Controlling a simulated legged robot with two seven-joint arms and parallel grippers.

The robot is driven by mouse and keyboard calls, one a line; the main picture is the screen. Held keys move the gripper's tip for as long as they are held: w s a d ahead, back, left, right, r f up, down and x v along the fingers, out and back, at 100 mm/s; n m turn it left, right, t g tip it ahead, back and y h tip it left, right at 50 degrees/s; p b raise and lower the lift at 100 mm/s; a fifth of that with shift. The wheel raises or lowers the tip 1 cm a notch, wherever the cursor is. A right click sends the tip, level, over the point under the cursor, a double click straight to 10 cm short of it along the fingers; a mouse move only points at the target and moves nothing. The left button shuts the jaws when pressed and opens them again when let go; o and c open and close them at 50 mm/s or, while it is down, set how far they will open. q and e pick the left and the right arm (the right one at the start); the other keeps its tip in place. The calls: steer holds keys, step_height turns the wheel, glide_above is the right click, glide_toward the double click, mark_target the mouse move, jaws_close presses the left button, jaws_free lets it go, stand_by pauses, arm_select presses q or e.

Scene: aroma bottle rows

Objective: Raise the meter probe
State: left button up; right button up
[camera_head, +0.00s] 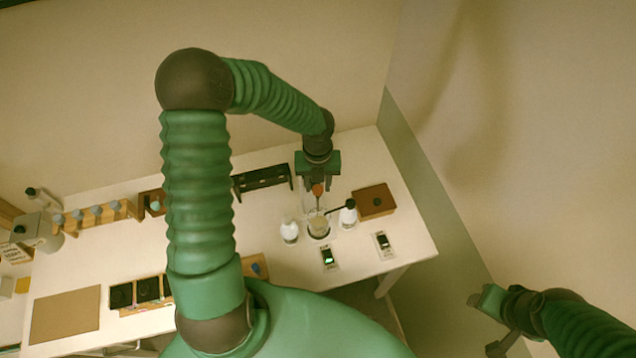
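My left gripper (317,198) reaches down over the back right of the white table, above a small beaker (318,228). An orange-brown piece (318,188), probably the top of the meter probe, shows between its fingers, with a thin shaft below it toward the beaker. I cannot tell whether the fingers touch it. A meter with a lit green display (328,257) lies in front of the beaker. My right gripper (492,322) is at the lower right, off the table, with its fingers apart and empty.
White-topped bottles (289,232) flank the beaker, and a dark rod with a ball end (342,206) leans over it. A brown block (376,201) and a second small device (383,244) are to the right. A black rack (262,179) stands behind. A tan mat (65,314) lies left.

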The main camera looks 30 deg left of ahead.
arm_select(q)
steer(key=shift+r, duration=0.4)
step_height(320, 180, up, 16)
steer(key=b, duration=0.2)
steer(key=shift+f, duration=0.1)
